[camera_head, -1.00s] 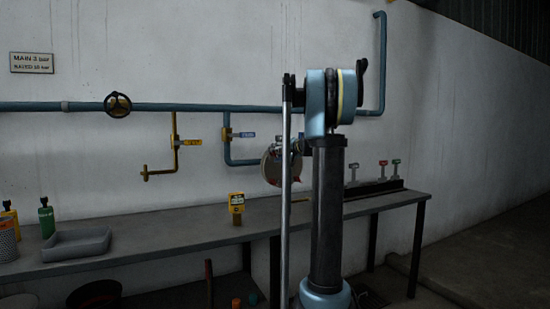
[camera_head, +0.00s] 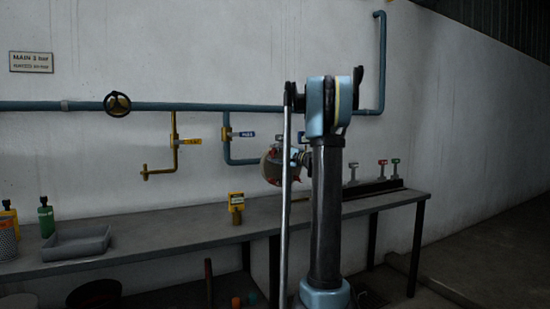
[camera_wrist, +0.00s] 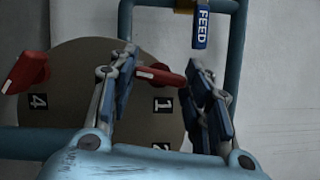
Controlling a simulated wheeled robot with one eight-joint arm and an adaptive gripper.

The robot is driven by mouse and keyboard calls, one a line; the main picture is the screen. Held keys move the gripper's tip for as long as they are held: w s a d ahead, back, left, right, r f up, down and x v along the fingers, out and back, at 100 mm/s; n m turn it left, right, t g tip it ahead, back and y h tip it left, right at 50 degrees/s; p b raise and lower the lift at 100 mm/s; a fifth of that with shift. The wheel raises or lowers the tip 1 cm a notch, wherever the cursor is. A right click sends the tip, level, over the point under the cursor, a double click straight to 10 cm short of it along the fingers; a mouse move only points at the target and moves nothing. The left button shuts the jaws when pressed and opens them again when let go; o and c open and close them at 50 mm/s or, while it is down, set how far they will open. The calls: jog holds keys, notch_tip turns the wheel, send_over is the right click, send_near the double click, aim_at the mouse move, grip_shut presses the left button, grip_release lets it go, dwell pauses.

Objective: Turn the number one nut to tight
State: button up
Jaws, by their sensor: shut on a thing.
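A round brownish flange plate (camera_wrist: 85,90) shows in the wrist view, with black number tags reading 4, 1 and 2. The number one nut (camera_wrist: 160,76), a red winged piece with a white mark, lies just above tag 1. My gripper (camera_wrist: 163,70) is shut on it, one finger on each side. Another red nut (camera_wrist: 27,72) sits by tag 4 at the left. My palm hides the plate's lower part. In the head view the plate (camera_head: 270,168) is small and partly hidden behind my arm, and the finger contact is too small to see there.
A blue pipe with a FEED tag (camera_wrist: 201,28) runs close beside the plate. The bench (camera_head: 180,237) below holds a grey tray (camera_head: 77,244), a yellow device (camera_head: 236,202) and bottles at the left.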

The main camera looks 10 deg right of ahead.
jog(key=shift+f+m+t, duration=0.15)
jog(key=shift+m+t, duration=0.2)
jog(key=shift+m, duration=0.65)
jog(key=shift+f+m+t, duration=0.1)
jog(key=shift+m+t, duration=0.25)
jog(key=shift+m, duration=0.65)
jog(key=o, duration=1.1)
jog(key=shift+c, duration=0.2)
jog(key=shift+s+d, duration=0.1)
jog(key=v, duration=1.1)
jog(key=shift+s+d+f, duration=0.2)
jog(key=shift+f, duration=0.1)
